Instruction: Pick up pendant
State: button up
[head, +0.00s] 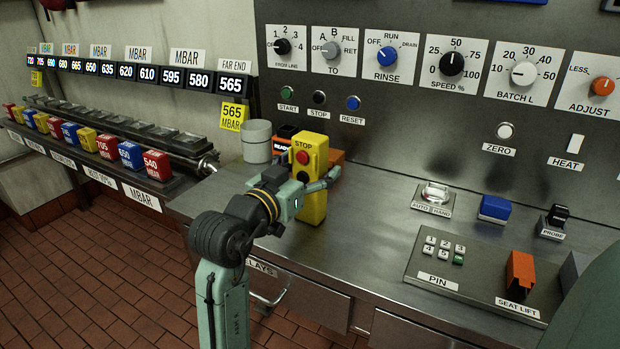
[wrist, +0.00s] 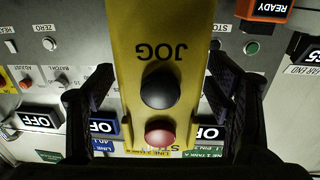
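The pendant (head: 312,205) is a tall yellow box with a red STOP button and a black button on its face. It is upright over the left part of the steel counter; I cannot tell whether its bottom touches the counter. My gripper (head: 322,184) is at its middle, one finger along its right side. In the wrist view the pendant (wrist: 160,50) appears upside down, with the black JOG button and the red button showing.
A grey cup (head: 257,142) stands behind and left of the pendant. An orange-topped READY box (head: 287,131) is just behind it. The control panel (head: 400,110) rises at the back. The PIN keypad (head: 440,255) and the orange seat lift switch (head: 520,274) are at right. The counter between is clear.

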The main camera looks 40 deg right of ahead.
jog(key=c, duration=1.5)
